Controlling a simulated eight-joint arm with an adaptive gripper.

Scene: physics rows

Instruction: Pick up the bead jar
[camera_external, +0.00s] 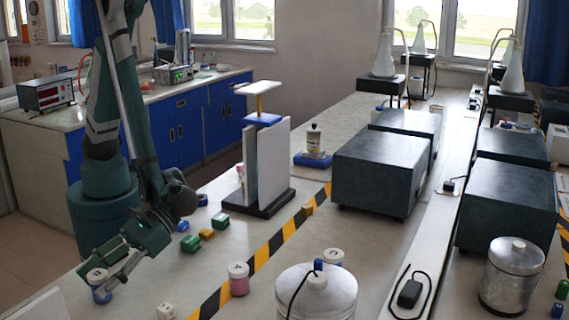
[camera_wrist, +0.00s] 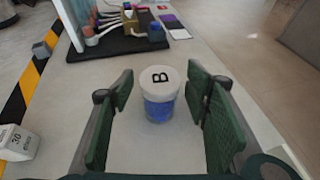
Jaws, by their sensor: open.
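A small jar with a white lid marked B and blue contents (camera_wrist: 160,100) stands upright on the bench in the wrist view. It also shows in the external view as a white-lidded blue jar (camera_external: 98,284) at lower left, partly covered by my gripper. My gripper (camera_wrist: 161,88) is open, with one green-padded finger on each side of the jar and a visible gap on both sides. In the external view my gripper (camera_external: 97,268) is low over the bench at the jar.
A pink jar (camera_external: 238,281) and a large metal canister (camera_external: 316,293) stand to the right. A white block (camera_wrist: 17,141) lies at the wrist view's left, near yellow-black tape (camera_wrist: 14,103). A black board (camera_wrist: 110,44) with small items lies beyond the jar.

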